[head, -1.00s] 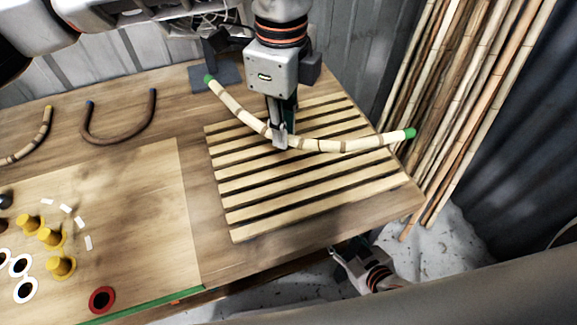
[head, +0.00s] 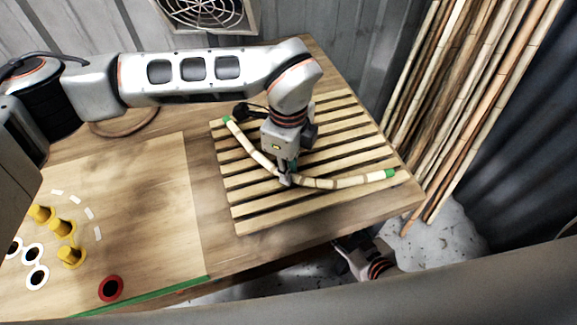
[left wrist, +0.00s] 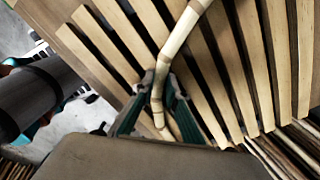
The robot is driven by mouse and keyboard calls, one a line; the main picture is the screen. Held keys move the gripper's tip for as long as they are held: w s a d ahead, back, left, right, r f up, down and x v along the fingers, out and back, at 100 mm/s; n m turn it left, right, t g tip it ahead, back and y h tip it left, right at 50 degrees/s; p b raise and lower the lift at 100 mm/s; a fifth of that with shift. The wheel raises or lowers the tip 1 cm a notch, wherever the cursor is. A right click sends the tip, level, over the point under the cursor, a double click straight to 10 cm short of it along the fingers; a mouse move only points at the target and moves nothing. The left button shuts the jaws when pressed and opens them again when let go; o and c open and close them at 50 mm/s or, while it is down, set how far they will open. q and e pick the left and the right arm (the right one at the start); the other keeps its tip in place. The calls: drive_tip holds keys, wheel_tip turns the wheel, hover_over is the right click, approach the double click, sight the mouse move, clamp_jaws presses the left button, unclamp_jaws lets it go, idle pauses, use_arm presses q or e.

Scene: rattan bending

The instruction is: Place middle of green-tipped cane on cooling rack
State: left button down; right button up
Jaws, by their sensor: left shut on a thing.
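The green-tipped cane (head: 325,183) is a pale, jointed, curved rod with a green cap at each end. It lies across the slatted wooden cooling rack (head: 247,212), within its outline. Whether it touches the slats or hangs just above them I cannot tell. My left gripper (head: 284,177) points down over the rack and is shut on the cane near its middle. In the left wrist view the cane (left wrist: 178,35) runs between the fingers (left wrist: 158,88), with slats behind it. My right gripper (head: 347,255) is partly hidden below the table's front edge.
A work board with yellow pegs (head: 62,228), white rings (head: 37,278) and a red ring (head: 111,288) lies to the left. A brown bent cane (head: 125,128) is partly behind my left arm. Upright poles (head: 465,100) stand right of the table.

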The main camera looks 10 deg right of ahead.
use_arm(q)
drive_tip(key=shift+f+b, duration=0.15)
drive_tip(key=shift+b, duration=0.15)
drive_tip(key=c, duration=2)
unclamp_jaws()
drive_tip(key=shift+r+p, duration=0.3)
drive_tip(key=shift+r, duration=0.1)
wheel_tip(320, 180, up, 12)
drive_tip(key=shift+f+b, duration=0.15)
drive_tip(key=shift+b, duration=0.9)
